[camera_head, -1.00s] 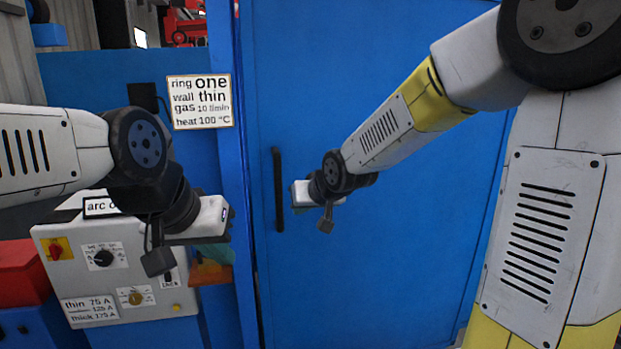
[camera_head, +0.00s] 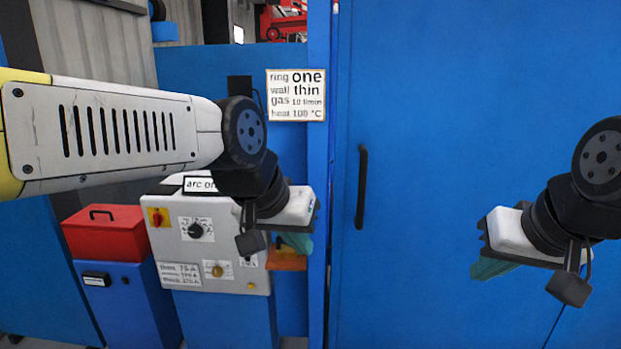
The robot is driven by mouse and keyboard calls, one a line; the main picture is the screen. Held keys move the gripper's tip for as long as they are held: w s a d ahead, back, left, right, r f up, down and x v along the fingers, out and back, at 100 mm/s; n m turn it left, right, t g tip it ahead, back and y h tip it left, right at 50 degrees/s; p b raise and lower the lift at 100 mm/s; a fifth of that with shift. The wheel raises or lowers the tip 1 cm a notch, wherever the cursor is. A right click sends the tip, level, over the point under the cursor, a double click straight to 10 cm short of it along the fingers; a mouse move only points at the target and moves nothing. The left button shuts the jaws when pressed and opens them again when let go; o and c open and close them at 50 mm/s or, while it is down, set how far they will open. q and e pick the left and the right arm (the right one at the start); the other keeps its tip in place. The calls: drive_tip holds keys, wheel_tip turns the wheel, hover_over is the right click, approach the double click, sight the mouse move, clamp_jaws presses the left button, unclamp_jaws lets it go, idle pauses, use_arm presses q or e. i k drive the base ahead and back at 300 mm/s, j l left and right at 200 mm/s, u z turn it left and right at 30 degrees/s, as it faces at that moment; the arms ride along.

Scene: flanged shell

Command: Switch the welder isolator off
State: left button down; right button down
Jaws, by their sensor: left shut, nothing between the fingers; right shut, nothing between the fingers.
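The welder (camera_head: 190,270) is a light grey box on a blue stand, left of centre. Its isolator (camera_head: 157,217) is a small red rotary knob on a yellow plate at the upper left of the panel. The knob looks roughly upright, but it is too small to tell its exact setting. My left gripper (camera_head: 298,244) is to the right of the isolator, in front of the welder's right edge, with teal fingers shut and empty. My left wrist hides part of the panel and of the "arc o..." label. My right gripper (camera_head: 489,268) is shut and empty before the blue door, far from the welder.
A black dial (camera_head: 196,230) and a brass knob (camera_head: 217,271) share the panel. A red toolbox (camera_head: 105,233) on a blue cabinet stands left of the welder. A blue door (camera_head: 430,120) with a black handle (camera_head: 361,187) fills the right. A notice (camera_head: 296,95) hangs above.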

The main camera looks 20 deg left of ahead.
sight(158, 219)
drive_tip(key=u, duration=1.3)
